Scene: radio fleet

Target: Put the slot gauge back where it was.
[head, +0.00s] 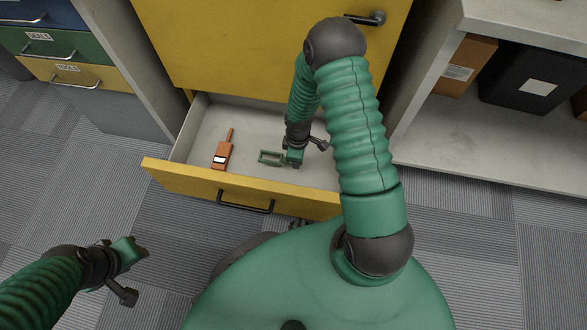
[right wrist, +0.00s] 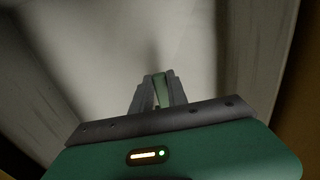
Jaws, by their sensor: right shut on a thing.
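The slot gauge (head: 270,158) looks like a small green rectangular frame. My right gripper (head: 292,157) is inside the open drawer (head: 250,186) and is shut on one end of the gauge. In the right wrist view a green strip of the gauge (right wrist: 161,90) shows between the two fingers, over the pale drawer floor. I cannot tell whether the gauge touches that floor. My left gripper (head: 139,249) is at the lower left, outside the drawer above the carpet; its finger opening is not clear.
An orange radio (head: 223,152) lies in the drawer, left of the gauge. The closed yellow front (head: 230,50) rises behind the drawer. Labelled drawers (head: 62,62) are at the far left. A shelf (head: 470,145) with a black bin (head: 530,85) and a brown box (head: 465,68) is at right.

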